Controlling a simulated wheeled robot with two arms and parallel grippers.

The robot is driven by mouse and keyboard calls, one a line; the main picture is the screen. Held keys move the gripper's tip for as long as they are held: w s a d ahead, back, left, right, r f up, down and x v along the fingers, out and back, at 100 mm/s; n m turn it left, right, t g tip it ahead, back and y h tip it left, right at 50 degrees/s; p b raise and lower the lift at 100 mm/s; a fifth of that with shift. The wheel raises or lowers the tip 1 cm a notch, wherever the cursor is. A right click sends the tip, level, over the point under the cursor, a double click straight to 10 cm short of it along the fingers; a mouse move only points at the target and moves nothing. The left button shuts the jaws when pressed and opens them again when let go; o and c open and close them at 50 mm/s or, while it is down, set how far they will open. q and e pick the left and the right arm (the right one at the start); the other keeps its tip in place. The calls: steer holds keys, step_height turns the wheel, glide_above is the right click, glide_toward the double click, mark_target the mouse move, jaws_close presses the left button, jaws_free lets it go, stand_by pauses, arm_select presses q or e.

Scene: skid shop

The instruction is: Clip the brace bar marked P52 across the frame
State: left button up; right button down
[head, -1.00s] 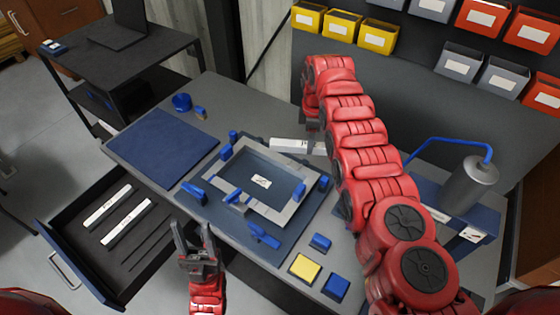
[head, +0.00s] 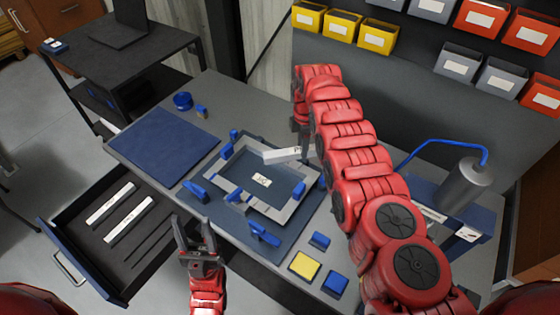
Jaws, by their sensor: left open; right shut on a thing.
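The grey rectangular frame (head: 221,186) lies in a fixture on the table, with blue clamps around it and a small marked label (head: 261,179) inside. My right gripper (head: 301,140) is shut on a light bar (head: 282,155), held over the far side of the frame; the bar's marking is too small to read, and the arm hides its right part. My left gripper (head: 190,235) is open and empty, in front of the table between the drawer and the fixture. Two light bars, one (head: 110,204) and another (head: 128,220), lie in the open drawer (head: 75,235).
A blue mat (head: 163,147) covers the left of the table. A yellow block (head: 305,264) and a blue block (head: 336,284) sit at the front right. A metal cylinder (head: 464,184) with a blue hose stands at the right. Coloured bins hang on the back wall.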

mark_target(293, 151)
steer(key=shift+s+a+f+n+p, duration=0.2)
steer(key=shift+a+n+p, duration=0.15)
steer(key=shift+a+n, duration=0.35)
steer(key=shift+s+f+n, duration=0.1)
steer(key=shift+f+n, duration=0.05)
steer(key=shift+n, duration=0.15)
steer(key=shift+s+a+f, duration=0.1)
steer(key=shift+a, duration=0.05)
steer(key=shift+a+f+n, duration=0.2)
steer(key=shift+n, duration=0.2)
steer(key=shift+a+n+p, duration=0.2)
steer(key=shift+n+p, duration=0.1)
steer(key=shift+s+f, duration=0.1)
steer(key=shift+f, duration=0.05)
steer(key=shift+a, duration=0.15)
steer(key=shift+a+n, duration=0.1)
steer(key=shift+n, duration=0.2)
